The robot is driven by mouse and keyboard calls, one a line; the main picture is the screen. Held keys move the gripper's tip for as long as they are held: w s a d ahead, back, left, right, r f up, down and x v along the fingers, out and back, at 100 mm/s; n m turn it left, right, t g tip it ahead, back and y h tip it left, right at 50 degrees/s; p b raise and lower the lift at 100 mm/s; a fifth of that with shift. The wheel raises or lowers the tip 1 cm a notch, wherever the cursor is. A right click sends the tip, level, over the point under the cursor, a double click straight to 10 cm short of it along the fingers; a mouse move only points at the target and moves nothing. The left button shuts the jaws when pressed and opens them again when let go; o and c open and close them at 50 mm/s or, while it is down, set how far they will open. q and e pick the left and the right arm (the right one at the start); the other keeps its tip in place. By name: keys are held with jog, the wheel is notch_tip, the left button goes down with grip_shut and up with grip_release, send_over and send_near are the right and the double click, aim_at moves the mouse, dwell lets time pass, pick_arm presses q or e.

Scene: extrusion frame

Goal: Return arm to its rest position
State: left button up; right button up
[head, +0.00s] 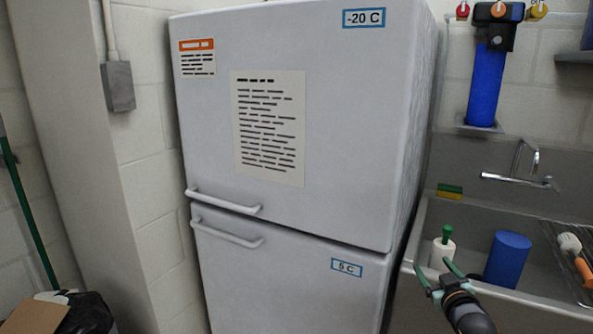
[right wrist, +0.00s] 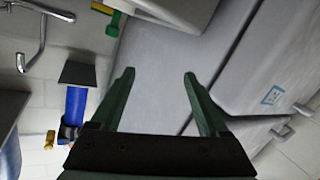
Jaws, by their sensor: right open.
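My right gripper (head: 434,275) is at the lower right of the head view, in front of the sink's front edge. Its two green fingers are spread apart with nothing between them. In the right wrist view the open fingers (right wrist: 159,78) stand in front of a pale grey surface, with empty space between the tips. I see no contact with any object. My left gripper does not show in either view.
A white fridge-freezer (head: 335,120) with two closed doors fills the centre. To its right is a grey sink (head: 420,235) with a blue cylinder (head: 507,258), a white bottle (head: 442,250) and a tap (head: 520,180). A black bag (head: 88,313) is at lower left.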

jog(key=s+a+f+g+y, duration=0.15)
jog(key=s+a+f, duration=0.35)
jog(key=s+f, duration=0.5)
jog(key=s+a+f+g, duration=0.2)
jog(key=s+a+f, duration=0.2)
jog(key=s, duration=0.5)
jog(key=s+a+f+g+y, duration=0.1)
jog(key=s+a+f, duration=0.2)
jog(key=s+f, duration=0.4)
jog(key=s+a+f+g+y, duration=0.1)
jog(key=s+a+f, duration=0.3)
jog(key=s, duration=0.9)
notch_tip(320, 180, down, 2)
jog(key=shift+a+f+m+g, duration=0.2)
jog(key=shift+a+m+g, duration=0.15)
jog(key=shift+g, duration=0.5)
